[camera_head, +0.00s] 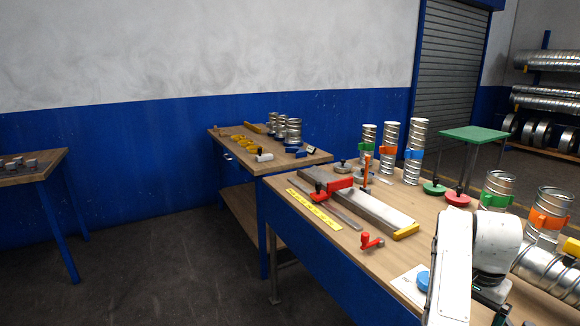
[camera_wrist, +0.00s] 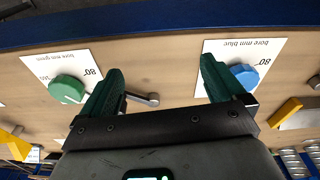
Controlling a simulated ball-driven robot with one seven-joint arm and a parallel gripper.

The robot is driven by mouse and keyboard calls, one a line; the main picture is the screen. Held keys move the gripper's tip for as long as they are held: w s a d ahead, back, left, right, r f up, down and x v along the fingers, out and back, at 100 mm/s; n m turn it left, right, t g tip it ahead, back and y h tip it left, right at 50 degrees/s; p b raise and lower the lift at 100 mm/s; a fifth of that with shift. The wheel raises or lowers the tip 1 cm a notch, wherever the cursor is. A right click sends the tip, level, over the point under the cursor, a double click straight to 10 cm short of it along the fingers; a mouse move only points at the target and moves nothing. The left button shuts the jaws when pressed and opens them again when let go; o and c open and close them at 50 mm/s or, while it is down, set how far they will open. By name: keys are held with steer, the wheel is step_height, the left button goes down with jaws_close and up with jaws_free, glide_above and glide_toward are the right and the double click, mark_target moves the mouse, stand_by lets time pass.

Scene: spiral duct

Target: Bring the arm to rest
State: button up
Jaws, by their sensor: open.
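My arm (camera_head: 480,245) is white and bends over the right front part of the main workbench (camera_head: 340,225). In the wrist view my gripper (camera_wrist: 162,72) is open, with its two green fingers spread wide and no object held between them. A small grey metal handle (camera_wrist: 145,98) shows on the bench beyond the gap. A blue round cap (camera_wrist: 243,77) on a printed card lies just right of the right finger, and a green round cap (camera_wrist: 66,89) on another card lies left of the left finger. In the head view the fingers are largely hidden behind the arm.
A red clamp (camera_head: 333,186), a long metal bar (camera_head: 375,208) and a yellow ruler (camera_head: 314,209) lie left. The floor (camera_head: 170,265) at left is clear.

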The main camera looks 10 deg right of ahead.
steer(key=s+a+f+n+t+h, duration=0.1)
steer(key=s+f+n, duration=0.2)
steer(key=s+f, duration=0.25)
steer(key=s+a+f+n+t+y, duration=0.1)
steer(key=s+a+f+n+t, duration=0.15)
steer(key=s+a+n, duration=0.45)
steer(key=s+a+f+n+t+y, duration=0.1)
steer(key=s+a+f+n, duration=0.25)
steer(key=s+a, duration=0.75)
steer(key=s+f+m+g, duration=0.1)
steer(key=s+f+g, duration=0.3)
steer(key=s+f, duration=0.2)
steer(key=s, duration=0.2)
steer(key=shift+s+d, duration=0.25)
steer(key=shift+s, duration=0.1)
steer(key=shift+f+m, duration=0.1)
steer(key=shift+m, duration=0.15)
stand_by(1.0)
